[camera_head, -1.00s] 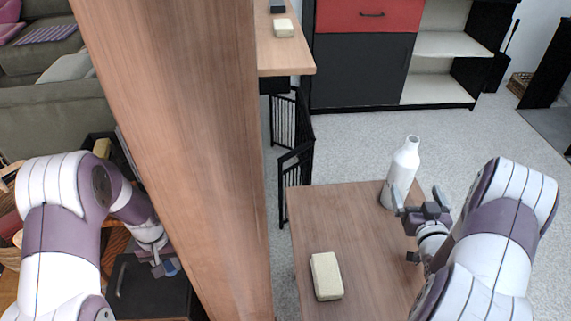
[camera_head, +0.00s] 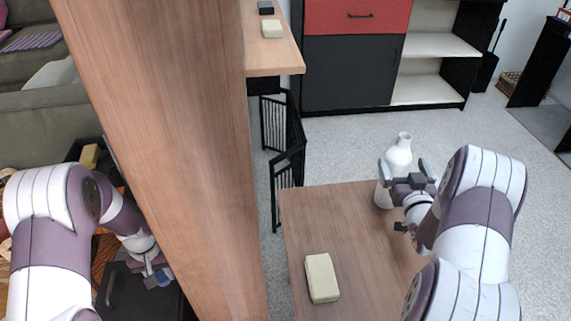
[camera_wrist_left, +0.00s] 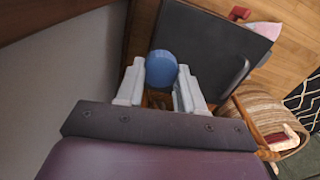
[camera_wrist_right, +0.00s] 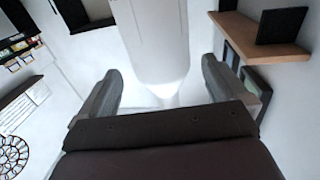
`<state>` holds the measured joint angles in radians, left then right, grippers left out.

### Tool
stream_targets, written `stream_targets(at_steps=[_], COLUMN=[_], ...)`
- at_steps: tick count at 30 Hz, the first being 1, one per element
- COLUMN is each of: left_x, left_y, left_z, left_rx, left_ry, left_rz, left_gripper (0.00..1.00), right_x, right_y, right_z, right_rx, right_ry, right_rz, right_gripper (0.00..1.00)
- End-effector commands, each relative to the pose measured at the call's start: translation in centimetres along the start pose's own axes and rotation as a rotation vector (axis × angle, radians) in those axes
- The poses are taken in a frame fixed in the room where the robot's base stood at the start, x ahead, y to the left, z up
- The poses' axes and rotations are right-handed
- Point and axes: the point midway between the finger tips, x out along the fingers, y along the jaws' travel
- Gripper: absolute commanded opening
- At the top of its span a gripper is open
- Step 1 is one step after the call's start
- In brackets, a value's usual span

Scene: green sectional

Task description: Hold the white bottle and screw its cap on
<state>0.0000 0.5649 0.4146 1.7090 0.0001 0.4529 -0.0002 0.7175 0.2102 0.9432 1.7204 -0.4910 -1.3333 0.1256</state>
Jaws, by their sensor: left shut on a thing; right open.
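The white bottle (camera_head: 398,157) stands near the far right edge of the small wooden table, its narrow neck up and bare. It also shows in the right wrist view (camera_wrist_right: 152,40), between the fingers. My right gripper (camera_head: 404,172) is open at the bottle, one finger on each side; I cannot tell if they touch it. My left gripper (camera_head: 156,274) is low at the left, shut on a round blue cap (camera_wrist_left: 161,68), which shows between its fingertips in the left wrist view.
A tall wooden panel (camera_head: 160,120) stands between my two arms. A cream block (camera_head: 322,278) lies on the wooden table (camera_head: 345,225). A dark box (camera_head: 125,295) is below my left gripper. A black metal rack (camera_head: 285,150) stands behind the table.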

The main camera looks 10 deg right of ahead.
Motion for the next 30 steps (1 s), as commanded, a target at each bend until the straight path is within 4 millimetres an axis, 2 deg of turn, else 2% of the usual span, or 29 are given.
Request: stream_targets(at_steps=[9, 14, 19, 30], left_x=[0.3, 1.8, 2.2, 2.1], left_y=[0.0, 0.0, 0.0, 0.0], left_z=[0.0, 0.0, 0.0, 0.0], left_rx=[0.000, 0.000, 0.000, 0.000], left_ry=[0.000, 0.000, 0.000, 0.000], left_rz=[0.000, 0.000, 0.000, 0.000], left_gripper=[0.10, 0.10, 0.10, 0.10], right_x=[0.4, 2.9, 4.9, 5.2], right_y=[0.0, -0.3, -0.2, -0.2], right_z=[0.1, 0.4, 0.1, 0.0], right_rx=[-0.001, -0.003, -0.001, -0.001], right_ry=[0.001, 0.004, 0.002, 0.000], right_rz=[-0.001, -0.002, -0.002, 0.000], right_gripper=[1.00, 1.00, 1.00, 1.00])
